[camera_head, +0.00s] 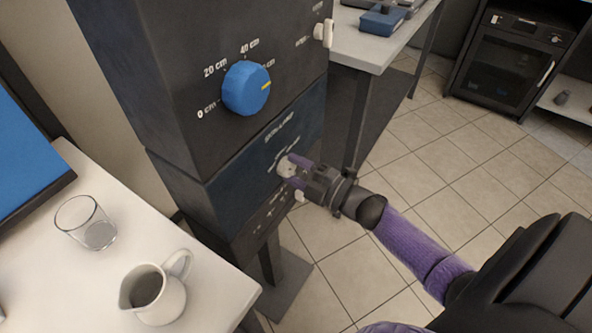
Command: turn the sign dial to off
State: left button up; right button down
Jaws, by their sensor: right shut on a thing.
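A dark control box stands on a post in the middle of the view. A small white dial (285,169) sits on its lower, dark blue panel (262,140), under lettering too small to read surely. My right gripper (292,168) reaches in from the right and is shut on this white dial, its fingers covering part of it. The dial's exact setting is hidden. A large blue dial (246,89) with a yellow mark sits on the upper panel among centimetre labels. My left gripper is not in view.
A glass (86,222) and a white pitcher (155,292) stand on the white table (215,285) at the left. A white knob (323,32) sticks out at the box's upper right. Tiled floor (440,165) is open to the right.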

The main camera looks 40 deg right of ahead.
jog(key=shift+n, duration=0.8)
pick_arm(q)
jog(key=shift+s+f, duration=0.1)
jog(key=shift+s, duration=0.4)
pick_arm(e)
jog(key=shift+n, duration=0.5)
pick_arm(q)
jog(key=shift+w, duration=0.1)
pick_arm(e)
jog(key=c, duration=0.6)
grip_release()
jog(key=o, duration=0.5)
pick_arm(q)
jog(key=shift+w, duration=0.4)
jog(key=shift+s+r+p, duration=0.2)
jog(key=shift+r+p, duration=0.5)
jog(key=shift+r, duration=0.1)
pick_arm(e)
jog(key=v, duration=1)
